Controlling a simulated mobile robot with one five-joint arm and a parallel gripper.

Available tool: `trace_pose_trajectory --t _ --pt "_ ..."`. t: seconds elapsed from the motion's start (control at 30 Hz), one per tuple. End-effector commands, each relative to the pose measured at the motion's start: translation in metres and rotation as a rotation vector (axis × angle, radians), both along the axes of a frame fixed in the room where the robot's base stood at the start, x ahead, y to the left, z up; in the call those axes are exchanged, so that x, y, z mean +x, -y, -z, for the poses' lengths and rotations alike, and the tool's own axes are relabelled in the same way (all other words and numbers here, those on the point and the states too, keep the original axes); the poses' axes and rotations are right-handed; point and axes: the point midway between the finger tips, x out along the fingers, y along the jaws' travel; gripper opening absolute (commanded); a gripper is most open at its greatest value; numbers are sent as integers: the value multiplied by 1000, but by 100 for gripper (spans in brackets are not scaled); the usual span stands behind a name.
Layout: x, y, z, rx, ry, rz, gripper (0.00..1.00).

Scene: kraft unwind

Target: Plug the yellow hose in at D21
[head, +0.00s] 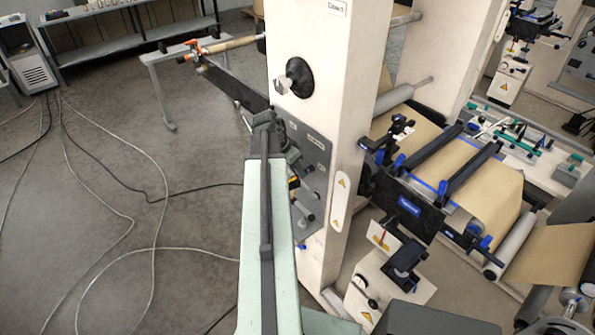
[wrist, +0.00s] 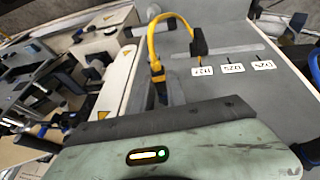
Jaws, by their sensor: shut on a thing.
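The yellow hose (wrist: 153,50) arches up in the wrist view. One end meets a black angled connector (wrist: 200,42) on the grey panel (wrist: 250,88); the other runs down behind my gripper's green housing. White labels (wrist: 202,71) stand in a row below the connector, turned and too blurred to read surely. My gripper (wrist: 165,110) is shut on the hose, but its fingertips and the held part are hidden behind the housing. In the head view a small yellow piece (head: 294,182) shows beside my arm at the dark side panel (head: 312,160).
The white machine column (head: 335,100) with a black knob (head: 297,78) rises beside my arm. Brown web rollers (head: 460,180) lie to its right. Cables (head: 150,190) cross the open floor at left.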

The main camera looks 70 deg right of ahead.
Motion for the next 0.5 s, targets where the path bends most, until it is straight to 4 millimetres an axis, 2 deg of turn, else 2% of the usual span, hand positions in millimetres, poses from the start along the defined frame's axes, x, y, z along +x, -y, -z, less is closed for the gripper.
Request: trace_pose_trajectory --t 0.5 --pt "-2 4 0 0 0 -1 0"
